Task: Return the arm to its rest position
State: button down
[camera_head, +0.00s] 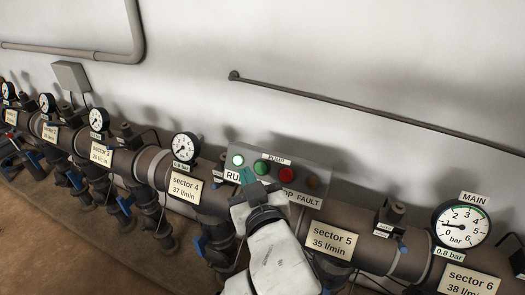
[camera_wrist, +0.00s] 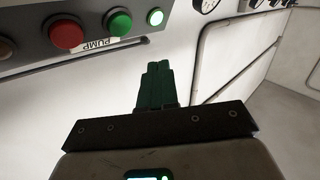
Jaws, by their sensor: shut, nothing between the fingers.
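My gripper (camera_head: 245,178) is in front of the pump control box (camera_head: 322,190) in the head view, near its lower left part. Its green fingers are shut together and empty; they also show in the wrist view (camera_wrist: 156,72). The box has a green button (camera_head: 260,168), a red button (camera_head: 287,174) and a pale lit lamp (camera_head: 238,160) on the left. In the wrist view the green button (camera_wrist: 118,22) and red button (camera_wrist: 66,35) lie beyond the fingertips, to the left. The fingers appear apart from both buttons. My gripper partly hides the box's lettering.
A thick manifold pipe (camera_head: 152,168) with valves and small gauges (camera_head: 186,147) runs behind and beside my arm. The main gauge (camera_head: 461,223) is at the right. A rail (camera_head: 370,106) crosses the white wall above. Space before the upper wall looks free.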

jog(key=s+d+f+m+g+h, duration=0.2)
jog(key=s+d+f+g+h, duration=0.15)
jog(key=d+f, duration=0.65)
jog(key=s+d+f+m+g+h, duration=0.25)
jog(key=s+d+f, duration=0.25)
jog(key=d+f, duration=0.5)
jog(key=s+d+f+g, duration=0.2)
jog(key=s+d+g, duration=0.1)
jog(key=s, duration=0.5)
jog(key=s+d+f+m+g, duration=0.1)
jog(key=s+d+f+g, duration=0.2)
jog(key=s+d, duration=0.2)
jog(key=s+d+f+g, duration=0.2)
jog(key=s+d, duration=0.2)
jog(key=s, duration=0.7)
jog(key=shift+d+f+g, duration=0.4)
jog(key=shift+m, duration=0.25)
